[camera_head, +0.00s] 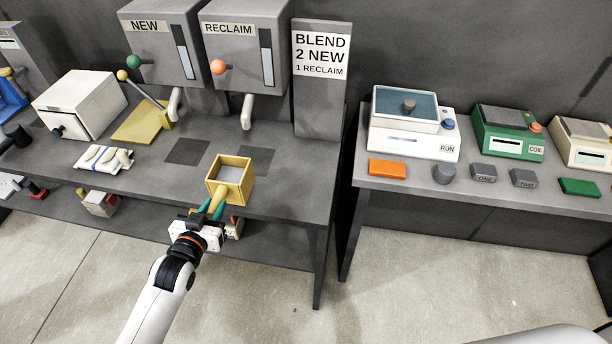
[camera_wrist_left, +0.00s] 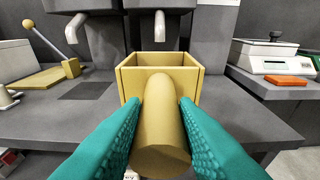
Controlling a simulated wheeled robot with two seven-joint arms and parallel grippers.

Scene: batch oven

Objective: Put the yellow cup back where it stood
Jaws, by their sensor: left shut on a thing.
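The yellow cup (camera_head: 243,179) is a square, open-topped box with a round yellow handle pointing toward me. My left gripper (camera_head: 212,209) is shut on the handle, with a teal finger on each side of it. In the left wrist view the cup (camera_wrist_left: 187,84) is upright in front of the teal fingers (camera_wrist_left: 160,125). The cup is at the front part of the grey table (camera_head: 284,186); whether it touches the top I cannot tell. Grey material shows inside it in the head view. My right gripper is not in view.
Two dark square patches, left (camera_head: 186,151) and right (camera_head: 257,160), lie on the table behind the cup. The NEW dispenser (camera_head: 160,48) and RECLAIM dispenser (camera_head: 246,50) stand behind, spouts hanging down. A yellow plate with a lever (camera_head: 137,125) is left. A gap separates the right table (camera_head: 400,182).

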